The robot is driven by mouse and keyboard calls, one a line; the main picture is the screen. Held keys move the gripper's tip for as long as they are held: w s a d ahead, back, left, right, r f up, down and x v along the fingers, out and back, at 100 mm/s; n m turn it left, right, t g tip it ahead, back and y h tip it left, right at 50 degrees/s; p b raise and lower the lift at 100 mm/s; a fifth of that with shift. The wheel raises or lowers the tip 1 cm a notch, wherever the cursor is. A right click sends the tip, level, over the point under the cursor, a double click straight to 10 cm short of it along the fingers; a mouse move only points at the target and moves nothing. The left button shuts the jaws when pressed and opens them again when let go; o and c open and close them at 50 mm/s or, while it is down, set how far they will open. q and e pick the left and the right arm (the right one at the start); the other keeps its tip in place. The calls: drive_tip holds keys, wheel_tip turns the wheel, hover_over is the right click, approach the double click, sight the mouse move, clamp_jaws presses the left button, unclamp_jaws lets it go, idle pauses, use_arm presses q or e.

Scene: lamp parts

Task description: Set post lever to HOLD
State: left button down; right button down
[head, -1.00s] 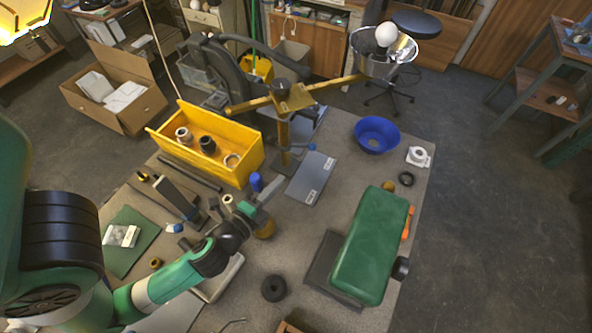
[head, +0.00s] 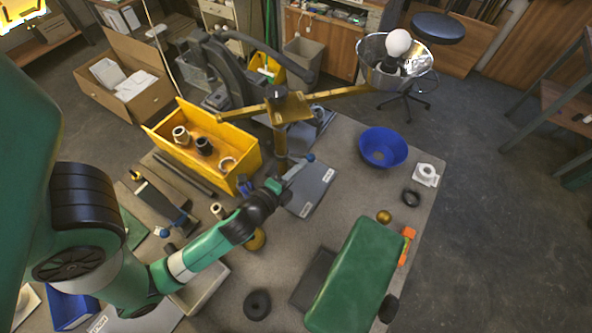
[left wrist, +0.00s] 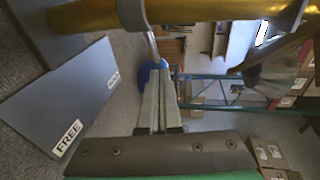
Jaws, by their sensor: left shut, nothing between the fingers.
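The yellow post (head: 281,150) stands upright on the workbench, and its tube crosses the top left of the left wrist view (left wrist: 85,17). A lever with a blue knob (head: 310,157) sticks out from the post's collar (left wrist: 134,14). A grey plate (head: 313,188) by the post carries two white labels; in the left wrist view one reads FREE (left wrist: 68,138), the other (left wrist: 113,79) is hardly legible. My left gripper (head: 294,171) is shut and empty beside the lever; its fingers partly cover the blue knob (left wrist: 145,73). Contact is unclear. My right gripper is out of view.
A yellow bin (head: 237,177) holding fittings stands left of the post. A lamp shade with a bulb (head: 398,43) sits on the post's arm. A blue bowl (head: 383,148) and a green padded block (head: 352,280) lie to the right.

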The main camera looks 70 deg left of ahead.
use_arm(q)
drive_tip(key=shift+w+a+f, duration=0.15)
drive_tip(key=shift+w+a, duration=0.1)
drive_tip(key=shift+w, duration=0.1)
drive_tip(key=shift+w+a+r+p, duration=0.2)
drive_tip(key=shift+r+p, duration=0.05)
drive_tip(key=shift+p, duration=0.5)
drive_tip(key=shift+w+a+p, duration=0.2)
drive_tip(key=shift+w+p, duration=0.05)
drive_tip(key=shift+p, duration=0.05)
drive_tip(key=shift+f, duration=0.3)
